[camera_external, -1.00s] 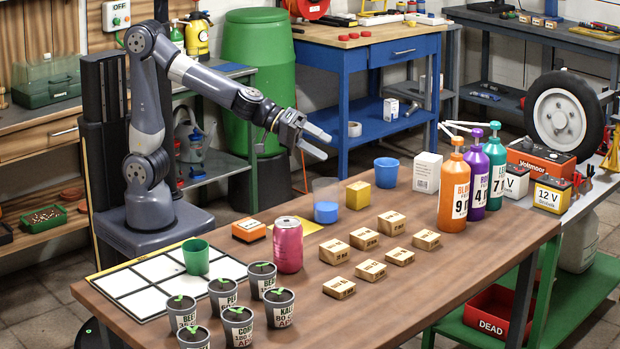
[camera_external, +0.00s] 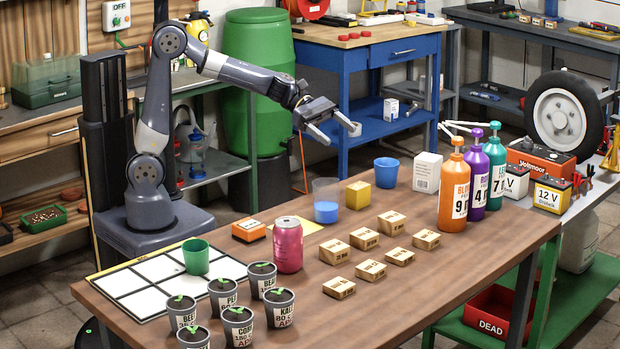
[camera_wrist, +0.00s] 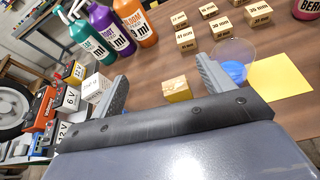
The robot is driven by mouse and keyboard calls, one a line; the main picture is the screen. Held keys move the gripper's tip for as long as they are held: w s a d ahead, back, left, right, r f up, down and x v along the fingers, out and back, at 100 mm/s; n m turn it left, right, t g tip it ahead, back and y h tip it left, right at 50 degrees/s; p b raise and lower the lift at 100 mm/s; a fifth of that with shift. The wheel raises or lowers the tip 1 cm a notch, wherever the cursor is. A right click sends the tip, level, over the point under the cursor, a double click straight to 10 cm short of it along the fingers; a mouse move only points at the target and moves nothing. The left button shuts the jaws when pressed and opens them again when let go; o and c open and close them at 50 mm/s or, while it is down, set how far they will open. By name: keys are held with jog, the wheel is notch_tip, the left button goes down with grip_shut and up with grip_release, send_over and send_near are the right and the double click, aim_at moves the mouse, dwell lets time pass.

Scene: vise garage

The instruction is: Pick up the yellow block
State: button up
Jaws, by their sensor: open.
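The yellow block (camera_external: 358,195) stands on the brown table, just right of a clear cup with blue liquid (camera_external: 326,201). In the wrist view the yellow block (camera_wrist: 177,89) shows between the two fingers, partly hidden by the gripper's body edge. My gripper (camera_external: 337,132) is open and empty, above the table's far edge and up from the block in the external view. Its fingers (camera_wrist: 165,92) are spread wide in the wrist view. A clear gap remains between the fingertips and the block.
A blue cup (camera_external: 386,172) and a white box (camera_external: 427,172) stand right of the block. Several labelled wooden blocks (camera_external: 363,238) lie in front of it. A pink can (camera_external: 288,245) stands to the left, and tall pump bottles (camera_external: 454,190) stand to the right.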

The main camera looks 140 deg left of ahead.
jog(key=n, duration=0.1)
send_near(364, 194)
jog(key=x, duration=0.3)
jog(key=shift+w+d+f, duration=0.15)
jog(key=shift+w+f, duration=0.05)
jog(key=shift+w, duration=0.1)
jog(key=shift+x, duration=3.05)
jog(key=shift+c, duration=0.2)
jog(key=shift+r, duration=0.1)
jog(key=c, duration=1)
